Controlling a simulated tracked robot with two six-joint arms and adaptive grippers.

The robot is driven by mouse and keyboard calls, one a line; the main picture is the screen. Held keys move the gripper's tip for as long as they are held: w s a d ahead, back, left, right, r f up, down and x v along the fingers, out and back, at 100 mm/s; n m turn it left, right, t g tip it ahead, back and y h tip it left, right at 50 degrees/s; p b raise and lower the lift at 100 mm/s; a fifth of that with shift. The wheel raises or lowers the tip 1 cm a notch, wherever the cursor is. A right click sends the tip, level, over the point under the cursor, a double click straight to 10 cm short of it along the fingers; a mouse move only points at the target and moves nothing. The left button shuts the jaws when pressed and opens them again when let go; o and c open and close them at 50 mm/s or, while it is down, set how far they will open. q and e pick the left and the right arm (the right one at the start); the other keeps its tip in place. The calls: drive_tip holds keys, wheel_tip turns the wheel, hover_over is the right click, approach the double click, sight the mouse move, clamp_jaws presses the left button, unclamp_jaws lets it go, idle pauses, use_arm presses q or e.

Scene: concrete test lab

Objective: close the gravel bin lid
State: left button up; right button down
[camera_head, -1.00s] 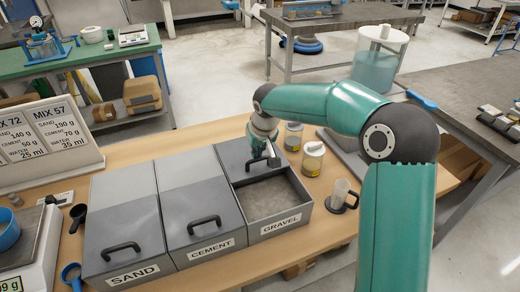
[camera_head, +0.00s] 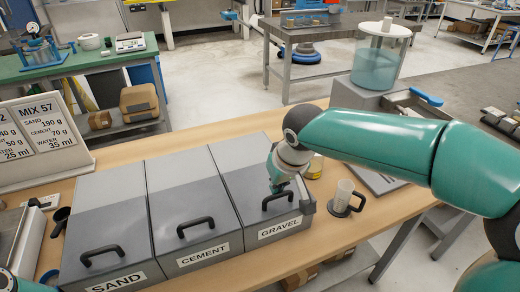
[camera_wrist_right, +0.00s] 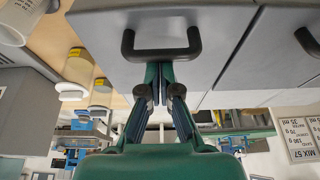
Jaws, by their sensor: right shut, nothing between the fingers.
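The gravel bin (camera_head: 279,229) is the right one of three grey bins in a row. Its grey lid (camera_head: 240,172) now lies over the whole top, and no gravel shows. The black lid handle (camera_head: 278,199) is near the front edge. My right gripper (camera_head: 280,186) is at the back side of this handle. In the right wrist view the handle (camera_wrist_right: 160,54) lies across the tips of my right gripper (camera_wrist_right: 160,88), which is shut with nothing between its fingers. I cannot tell whether the tips touch the handle. My left gripper is not in view.
The cement bin (camera_head: 202,255) and sand bin (camera_head: 115,280) stand to the left, lids closed. A clear measuring cup (camera_head: 343,198) stands right of the gravel bin. My right arm hides part of the table's right side. The wooden table (camera_head: 320,235) is clear in front of the cup.

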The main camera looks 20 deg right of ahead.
drive_tip(key=shift+s+f, duration=0.1)
drive_tip(key=shift+s, duration=0.1)
